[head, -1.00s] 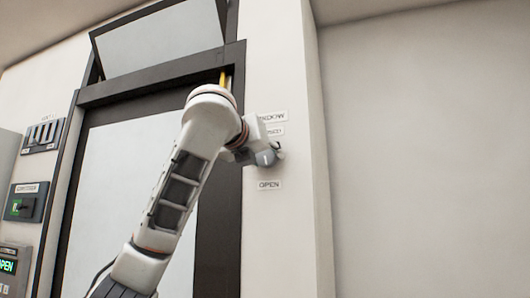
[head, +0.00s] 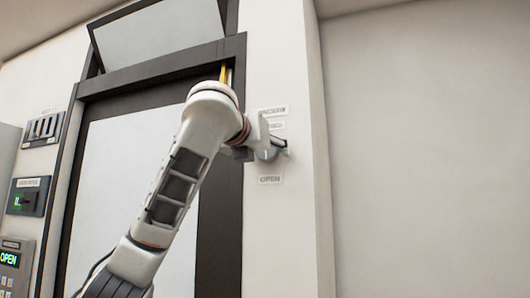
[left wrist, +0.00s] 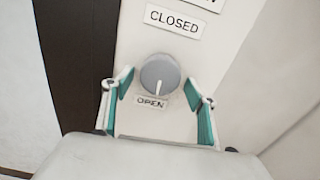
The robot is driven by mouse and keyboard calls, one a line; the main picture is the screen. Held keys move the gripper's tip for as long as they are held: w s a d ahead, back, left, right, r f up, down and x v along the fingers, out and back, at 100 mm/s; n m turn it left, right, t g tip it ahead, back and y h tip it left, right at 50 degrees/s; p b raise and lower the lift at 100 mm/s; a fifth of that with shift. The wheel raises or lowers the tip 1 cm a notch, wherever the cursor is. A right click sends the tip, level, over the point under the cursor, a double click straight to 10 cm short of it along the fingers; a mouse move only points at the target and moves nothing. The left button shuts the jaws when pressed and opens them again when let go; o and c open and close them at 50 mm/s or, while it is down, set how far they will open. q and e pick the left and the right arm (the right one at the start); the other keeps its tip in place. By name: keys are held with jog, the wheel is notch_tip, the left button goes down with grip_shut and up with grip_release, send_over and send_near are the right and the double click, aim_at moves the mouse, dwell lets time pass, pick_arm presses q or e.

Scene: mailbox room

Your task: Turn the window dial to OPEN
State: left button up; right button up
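The window dial is a round grey knob (left wrist: 160,73) with a white pointer line, on the white wall strip between the CLOSED label (left wrist: 173,20) above and the OPEN label (left wrist: 150,102) below. Its pointer line points down, towards OPEN. My left gripper (left wrist: 158,88) is open, with teal-padded fingers on either side of the knob and visible gaps to it. In the head view my left gripper (head: 272,147) is at the wall just above the OPEN label (head: 270,180), and partly hides the dial. My right gripper is not in view.
A dark-framed door (head: 110,170) stands left of the dial, with a tilted window panel (head: 160,38) above it. Switches (head: 43,128) and a keypad with a green OPEN display (head: 10,259) are at far left. Bare wall (head: 430,150) lies to the right.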

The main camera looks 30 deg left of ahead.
pick_arm(q)
jog(key=shift+s+r, duration=0.1)
jog(key=shift+r, duration=0.05)
jog(key=v, duration=1.2)
dwell(0.5)
